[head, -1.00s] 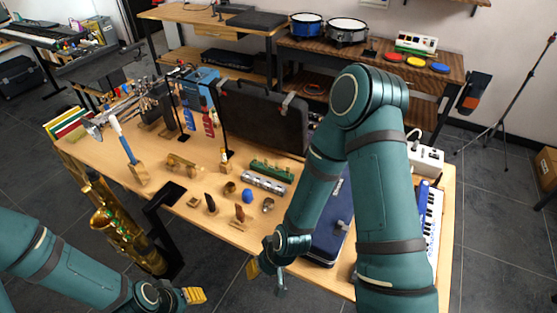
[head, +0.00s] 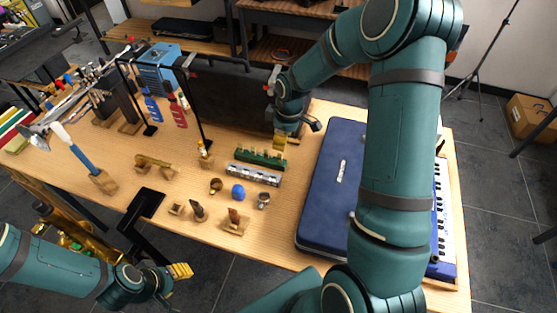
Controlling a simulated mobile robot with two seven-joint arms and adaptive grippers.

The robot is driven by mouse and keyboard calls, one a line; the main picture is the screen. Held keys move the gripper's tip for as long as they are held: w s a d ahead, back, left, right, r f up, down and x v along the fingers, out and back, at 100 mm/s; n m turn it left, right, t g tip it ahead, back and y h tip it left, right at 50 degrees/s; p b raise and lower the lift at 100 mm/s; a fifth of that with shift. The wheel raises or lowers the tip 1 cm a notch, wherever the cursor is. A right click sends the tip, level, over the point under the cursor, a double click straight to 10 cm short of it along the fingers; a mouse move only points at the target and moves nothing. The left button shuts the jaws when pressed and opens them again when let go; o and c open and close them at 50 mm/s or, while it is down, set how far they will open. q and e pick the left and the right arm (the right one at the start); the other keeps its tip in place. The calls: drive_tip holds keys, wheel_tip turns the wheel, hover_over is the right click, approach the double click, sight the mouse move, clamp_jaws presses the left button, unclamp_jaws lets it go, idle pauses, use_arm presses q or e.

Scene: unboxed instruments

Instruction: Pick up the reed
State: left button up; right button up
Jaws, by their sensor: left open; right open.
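A small brown upright piece (head: 234,217) stands in a wooden block near the table's front edge; it may be the reed. A darker upright piece (head: 198,211) stands left of it, and a small wooden block (head: 176,208) sits further left. They are too small to tell for certain which is the reed. My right gripper (head: 297,134) is open and empty above the back of the table, beside the black case and beyond the small parts. My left gripper (head: 173,284) is open and empty off the table's front edge, nearer the camera than the small parts.
Metal rings (head: 263,201), a blue lump (head: 238,192), a silver bar (head: 253,174) and a green bar (head: 260,158) lie close by. A blue case (head: 328,190) fills the right side. A black stand (head: 145,206) is at front left. The black case (head: 232,105) stands behind.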

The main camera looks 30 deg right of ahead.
sight(279, 157)
drive_tip(key=f, duration=0.3)
drive_tip(key=f+b, duration=0.1)
drive_tip(key=f, duration=0.2)
drive_tip(key=w+f, duration=0.1)
drive_tip(key=f, duration=0.2)
drive_tip(key=shift+a+f, duration=0.15)
drive_tip(key=shift+a, duration=0.25)
drive_tip(key=shift+c, duration=0.3)
clamp_jaws()
